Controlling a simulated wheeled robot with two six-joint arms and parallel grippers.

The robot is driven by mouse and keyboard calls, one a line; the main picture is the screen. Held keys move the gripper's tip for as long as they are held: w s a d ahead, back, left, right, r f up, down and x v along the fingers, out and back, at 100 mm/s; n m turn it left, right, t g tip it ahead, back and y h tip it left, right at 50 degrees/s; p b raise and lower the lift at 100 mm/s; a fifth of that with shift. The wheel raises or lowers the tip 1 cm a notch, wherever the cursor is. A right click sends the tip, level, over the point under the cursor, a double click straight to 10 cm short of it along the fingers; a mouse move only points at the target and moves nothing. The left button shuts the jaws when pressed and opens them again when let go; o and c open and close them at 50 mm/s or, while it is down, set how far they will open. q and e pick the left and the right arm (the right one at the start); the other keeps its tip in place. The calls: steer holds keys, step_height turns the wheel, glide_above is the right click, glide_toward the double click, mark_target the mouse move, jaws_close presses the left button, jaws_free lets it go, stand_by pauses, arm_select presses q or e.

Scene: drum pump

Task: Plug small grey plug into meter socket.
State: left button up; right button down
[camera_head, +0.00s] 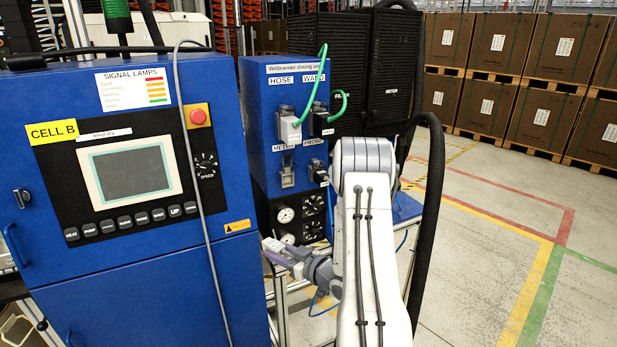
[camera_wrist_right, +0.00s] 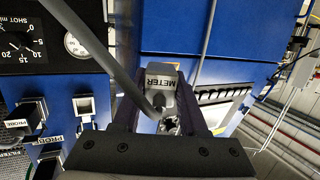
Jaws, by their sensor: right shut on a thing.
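My right gripper (camera_head: 277,252) is below and left of the dosing unit's sockets, in front of the gap beside the blue cabinet. In the right wrist view it (camera_wrist_right: 165,112) is shut on the small grey plug (camera_wrist_right: 162,78), which has a METER label and a grey cable running to the upper left. The meter socket (camera_head: 287,176) is on the unit's blue front, under the METER label, with nothing plugged in; it also shows at the left of the wrist view (camera_wrist_right: 84,107). The plug is apart from the socket. My left gripper is not in view.
A black PROBE plug (camera_head: 319,171) sits right of the meter socket. Gauges (camera_head: 286,215) lie below. The blue cell cabinet (camera_head: 150,290) stands close on the left, with a grey cable hanging down its front.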

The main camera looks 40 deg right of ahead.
steer(key=s+d+r+m+h+p, duration=0.1)
steer(key=d+r+m+h+p, duration=0.45)
steer(key=d+r, duration=0.5)
steer(key=h+p, duration=0.1)
steer(key=p, duration=0.1)
glide_toward(286, 180)
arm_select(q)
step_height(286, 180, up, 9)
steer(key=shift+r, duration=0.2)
arm_select(e)
steer(key=shift+s+f+n, duration=0.3)
steer(key=shift+f+n, duration=0.05)
steer(key=shift+f, duration=0.15)
arm_select(q)
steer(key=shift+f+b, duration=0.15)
steer(key=shift+b, duration=0.25)
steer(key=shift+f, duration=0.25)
arm_select(e)
steer(key=shift+w+d+r, duration=0.1)
steer(key=shift+w+d, duration=0.05)
steer(key=shift+w, duration=0.3)
arm_select(q)
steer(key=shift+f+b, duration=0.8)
steer(key=shift+b, duration=0.25)
arm_select(e)
steer(key=shift+w, duration=0.25)
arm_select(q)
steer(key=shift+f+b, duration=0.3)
arm_select(e)
steer(key=shift+x, duration=1.15)
